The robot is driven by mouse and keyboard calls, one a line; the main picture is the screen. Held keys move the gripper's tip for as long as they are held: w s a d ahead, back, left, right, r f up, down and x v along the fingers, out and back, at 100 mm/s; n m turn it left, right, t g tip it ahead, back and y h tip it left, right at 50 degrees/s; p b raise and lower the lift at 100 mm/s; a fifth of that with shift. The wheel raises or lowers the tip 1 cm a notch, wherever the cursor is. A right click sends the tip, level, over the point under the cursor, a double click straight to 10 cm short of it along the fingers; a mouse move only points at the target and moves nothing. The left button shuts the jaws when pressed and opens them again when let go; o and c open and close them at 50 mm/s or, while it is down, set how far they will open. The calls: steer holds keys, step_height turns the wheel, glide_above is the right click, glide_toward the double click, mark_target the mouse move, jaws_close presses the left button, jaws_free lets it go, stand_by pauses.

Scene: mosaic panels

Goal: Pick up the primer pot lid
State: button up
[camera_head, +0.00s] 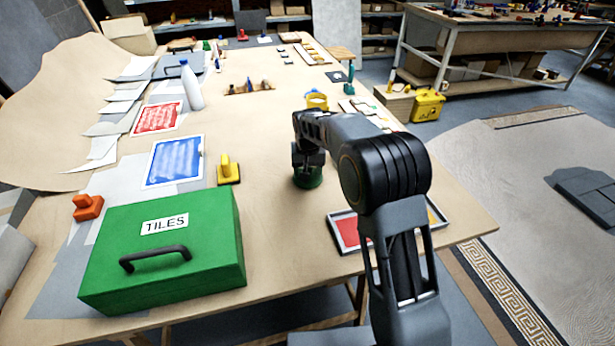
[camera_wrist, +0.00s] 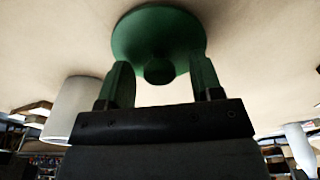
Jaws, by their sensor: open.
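A round green lid with a small knob (camera_wrist: 159,71) shows in the wrist view, its disc (camera_wrist: 150,32) at the top centre. I take it to be the primer pot lid. In the head view a green round thing (camera_head: 308,180) sits on the table under my gripper (camera_head: 308,160), and my arm partly hides it. In the wrist view my gripper (camera_wrist: 162,76) is open. Its two fingers stand left and right of the knob, with a gap on each side. Nothing is held. I cannot tell whether a pot is under the lid.
A green TILES box (camera_head: 210,230) stands at the front left. A yellow-handled tool (camera_head: 228,172) lies left of my gripper, a yellow ring-like item (camera_head: 317,101) behind it. Trays with red (camera_head: 345,232) lie near the front edge. A white bottle (camera_head: 191,88) stands farther back.

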steer(key=shift+f, duration=0.2)
steer(key=shift+c, duration=0.2)
steer(key=c, duration=0.9)
steer(key=shift+r, duration=0.15)
